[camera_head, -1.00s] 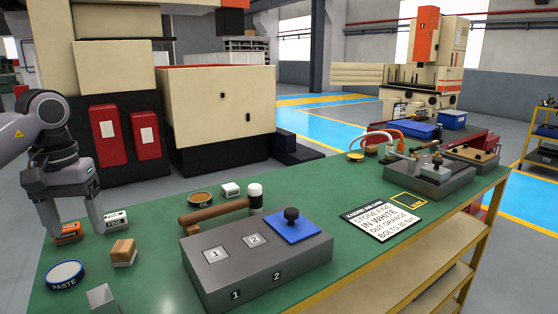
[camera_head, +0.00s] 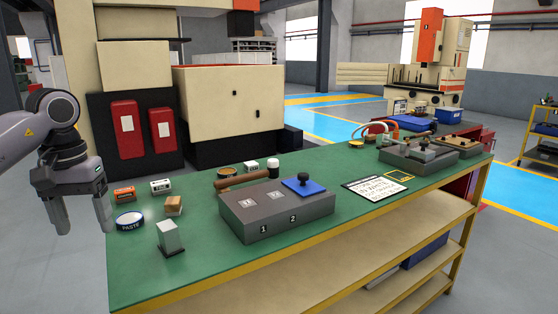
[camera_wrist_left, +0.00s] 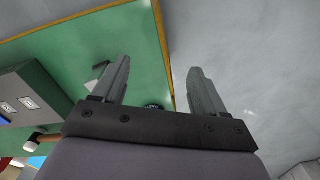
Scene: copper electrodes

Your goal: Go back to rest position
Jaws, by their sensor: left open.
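My left gripper (camera_head: 84,226) is open and empty in the head view. It hangs just off the left end of the green workbench (camera_head: 150,278), left of the paste tin (camera_head: 130,221). In the left wrist view its two fingers (camera_wrist_left: 157,85) stand wide apart over the bench's edge and the grey floor, with nothing between them. The right gripper does not show in either view.
Grey floor (camera_head: 50,275) lies free at left.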

